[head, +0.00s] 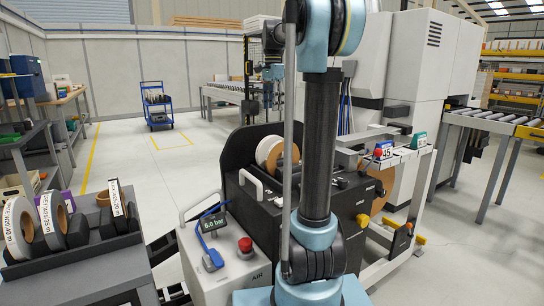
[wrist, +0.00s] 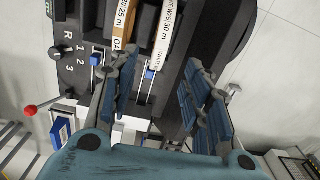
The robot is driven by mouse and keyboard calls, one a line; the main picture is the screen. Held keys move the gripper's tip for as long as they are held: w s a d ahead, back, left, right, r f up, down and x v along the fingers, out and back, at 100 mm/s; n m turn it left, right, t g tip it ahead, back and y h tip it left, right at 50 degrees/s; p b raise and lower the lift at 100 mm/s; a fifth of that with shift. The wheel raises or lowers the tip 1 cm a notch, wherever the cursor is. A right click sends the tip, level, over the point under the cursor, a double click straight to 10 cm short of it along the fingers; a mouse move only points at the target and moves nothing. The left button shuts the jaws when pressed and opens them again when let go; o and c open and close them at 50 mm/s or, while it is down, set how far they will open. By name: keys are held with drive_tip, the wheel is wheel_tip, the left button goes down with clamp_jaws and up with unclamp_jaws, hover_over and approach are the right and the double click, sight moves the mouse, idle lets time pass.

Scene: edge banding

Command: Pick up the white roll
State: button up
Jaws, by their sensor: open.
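My gripper (wrist: 163,80) is open and empty. Its blue-padded fingers are spread to the left and right, with the white roll's near end between their lines. I cannot tell the remaining distance. I cannot make out the gripper in the head view.
The black panel (wrist: 72,75) has knobs and a red-tipped lever (wrist: 31,110). A grey rack (head: 85,262) at left holds several labelled rolls. Clear floor lies around the blue trolley (head: 156,100).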

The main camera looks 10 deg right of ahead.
sight(272, 136)
drive_tip(key=f, duration=1.1)
drive_tip(key=shift+d, duration=0.2)
drive_tip(key=shift+w+a+f, duration=0.1)
drive_tip(key=shift+w+f, duration=0.1)
drive_tip(key=shift+f, duration=1.1)
drive_tip(key=shift+w+a+f, duration=0.1)
drive_tip(key=shift+w+f, duration=0.05)
drive_tip(key=shift+f, duration=1.1)
clamp_jaws()
